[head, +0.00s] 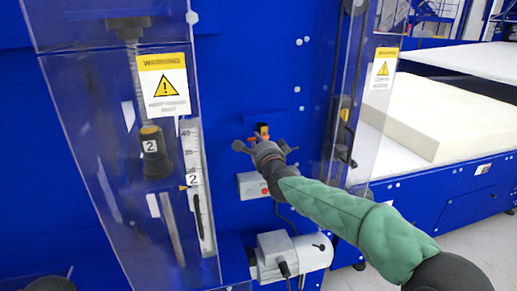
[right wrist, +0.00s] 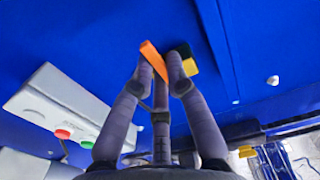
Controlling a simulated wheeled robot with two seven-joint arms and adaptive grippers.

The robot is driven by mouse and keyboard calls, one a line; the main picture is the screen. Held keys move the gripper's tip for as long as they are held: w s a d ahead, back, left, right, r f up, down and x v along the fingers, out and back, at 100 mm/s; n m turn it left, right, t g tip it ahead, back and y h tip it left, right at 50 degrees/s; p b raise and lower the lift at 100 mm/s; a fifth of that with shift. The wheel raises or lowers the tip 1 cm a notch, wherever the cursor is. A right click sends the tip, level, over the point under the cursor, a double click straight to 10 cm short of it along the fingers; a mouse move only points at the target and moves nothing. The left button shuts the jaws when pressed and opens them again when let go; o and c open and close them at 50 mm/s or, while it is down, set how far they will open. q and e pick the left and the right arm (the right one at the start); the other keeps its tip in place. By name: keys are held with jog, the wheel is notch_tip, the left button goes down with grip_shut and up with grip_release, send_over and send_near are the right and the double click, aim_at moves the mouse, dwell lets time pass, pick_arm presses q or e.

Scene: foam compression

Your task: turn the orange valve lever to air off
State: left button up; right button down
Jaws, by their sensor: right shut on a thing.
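The orange valve lever (right wrist: 153,60) shows in the right wrist view as a slanted orange bar at the fingertips, beside a black and yellow part (right wrist: 190,66) on the blue panel. My right gripper (right wrist: 161,70) is shut on the lever, with fingers on either side of it. In the head view my right gripper (head: 262,146) reaches the blue panel at the middle, just below the small black and yellow valve part (head: 262,128). Only a little orange (head: 252,139) shows there; the fingers hide the rest. Valve markings cannot be read.
A grey button box (head: 251,186) sits below the valve; its green and red buttons show in the right wrist view (right wrist: 62,105). A clear guard (head: 95,120) stands left, another panel (head: 378,100) right. A motor (head: 290,254) is below. A foam block (head: 445,115) lies right.

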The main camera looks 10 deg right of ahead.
jog(key=shift+r+m, duration=0.15)
jog(key=shift+m, duration=0.15)
dwell(0.4)
jog(key=c, duration=1.2)
grip_release()
jog(key=shift+s, duration=0.1)
jog(key=s, duration=1.1)
jog(key=shift+s+d, duration=0.25)
jog(key=shift+s, duration=0.15)
